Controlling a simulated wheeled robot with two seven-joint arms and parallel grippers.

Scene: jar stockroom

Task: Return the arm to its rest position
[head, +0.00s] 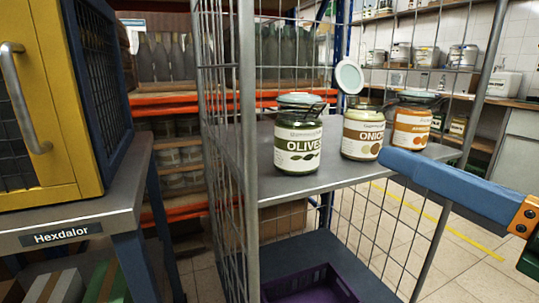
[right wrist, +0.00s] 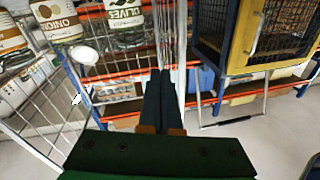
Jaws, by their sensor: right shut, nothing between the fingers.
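My right gripper (head: 386,158) comes in from the right in the head view, its blue fingers together and empty. Its fingertips appear just below the onion and orange-label jars in the picture, touching neither as far as I see. The right wrist view also shows the closed dark fingers (right wrist: 160,75), with nothing between them. On the grey cart shelf (head: 265,195) stand an olives jar (head: 298,145), an onion jar (head: 363,135) with its round lid (head: 349,77) raised, and an orange-label jar (head: 411,125). My left gripper is not in view.
Wire mesh and upright posts (head: 245,100) enclose the cart's side. A purple crate (head: 310,285) sits on its lower shelf. A yellow cabinet (head: 45,100) stands on a table labelled Hexdalor (head: 75,232) at left. Open tiled floor (head: 455,265) lies at right.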

